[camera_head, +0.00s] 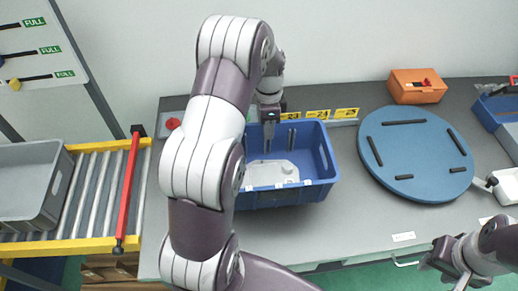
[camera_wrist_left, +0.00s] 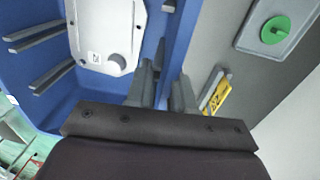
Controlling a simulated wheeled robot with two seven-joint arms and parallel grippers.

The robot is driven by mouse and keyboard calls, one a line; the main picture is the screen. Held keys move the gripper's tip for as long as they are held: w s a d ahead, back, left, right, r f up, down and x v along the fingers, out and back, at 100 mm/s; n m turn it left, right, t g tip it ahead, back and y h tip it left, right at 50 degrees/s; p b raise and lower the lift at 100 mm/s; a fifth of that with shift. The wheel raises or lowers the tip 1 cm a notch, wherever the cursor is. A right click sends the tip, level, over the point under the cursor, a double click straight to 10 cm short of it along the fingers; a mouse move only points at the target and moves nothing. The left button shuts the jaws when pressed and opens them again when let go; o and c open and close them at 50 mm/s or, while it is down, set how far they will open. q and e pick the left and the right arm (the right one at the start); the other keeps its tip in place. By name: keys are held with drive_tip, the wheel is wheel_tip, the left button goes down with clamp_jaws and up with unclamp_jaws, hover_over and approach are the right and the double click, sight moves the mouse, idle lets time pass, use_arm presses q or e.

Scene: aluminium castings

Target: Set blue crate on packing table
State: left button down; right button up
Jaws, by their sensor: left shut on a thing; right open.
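The blue crate (camera_head: 290,197) is at the middle of the grey packing table (camera_head: 365,228), upright; I cannot tell whether its base touches the table. A pale grey casting (camera_head: 270,174) lies inside it. My left gripper (camera_head: 269,140) reaches down at the crate's back wall. In the left wrist view, its fingers (camera_wrist_left: 168,88) are shut on the wall of the crate (camera_wrist_left: 85,100), with the casting (camera_wrist_left: 105,35) inside. My right gripper (camera_head: 438,258) is open and empty at the lower right, clear of the crate. My left arm hides part of the crate's left side.
A blue round turntable (camera_head: 418,165) with black strips stands right of the crate. An orange box (camera_head: 416,88) is behind it. Yellow labels (camera_head: 318,114) line the back. A roller conveyor (camera_head: 100,190) with a grey tray (camera_head: 28,190) is at the left.

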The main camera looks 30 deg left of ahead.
use_arm(q)
drive_tip(key=f, duration=0.1)
drive_tip(key=s+a+f+p, duration=0.1)
drive_tip(key=f, duration=0.1)
drive_tip(key=s+f, duration=0.1)
drive_tip(key=shift+s+a+f+p, duration=0.15)
drive_tip(key=shift+s+f+p, duration=0.05)
drive_tip(key=shift+f+p, duration=0.15)
drive_tip(key=shift+w+f, duration=0.1)
drive_tip(key=shift+f, duration=0.2)
use_arm(e)
wheel_tip(320, 180, up, 2)
drive_tip(key=shift+r, duration=0.15)
use_arm(q)
drive_tip(key=c, duration=1)
unclamp_jaws()
